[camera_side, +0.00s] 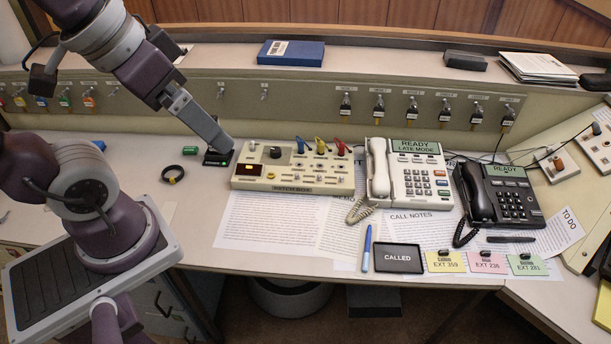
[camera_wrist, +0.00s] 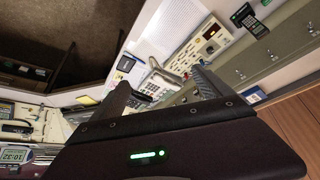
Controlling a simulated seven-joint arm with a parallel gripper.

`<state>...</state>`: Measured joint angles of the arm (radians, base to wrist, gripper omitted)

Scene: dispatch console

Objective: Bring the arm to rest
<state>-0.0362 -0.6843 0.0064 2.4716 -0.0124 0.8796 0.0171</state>
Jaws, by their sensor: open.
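My gripper (camera_side: 218,142) hangs at the end of my arm over the left part of the desk in the side view. It points down and to the right, in front of a small black device (camera_side: 217,158) by the console's left edge. I cannot tell its exact height above the desk. In the wrist view my gripper (camera_wrist: 160,86) shows two dark fingers spread apart with nothing held between them. The beige switch console (camera_wrist: 207,38) and the white phone's handset (camera_wrist: 163,70) show beyond the fingers.
The console (camera_side: 290,186), white phone (camera_side: 415,185) and black phone (camera_side: 508,200) line the desk. A blue book (camera_side: 291,53) lies on the rear shelf. A CALLED tray (camera_side: 398,269) and coloured cards are in front.

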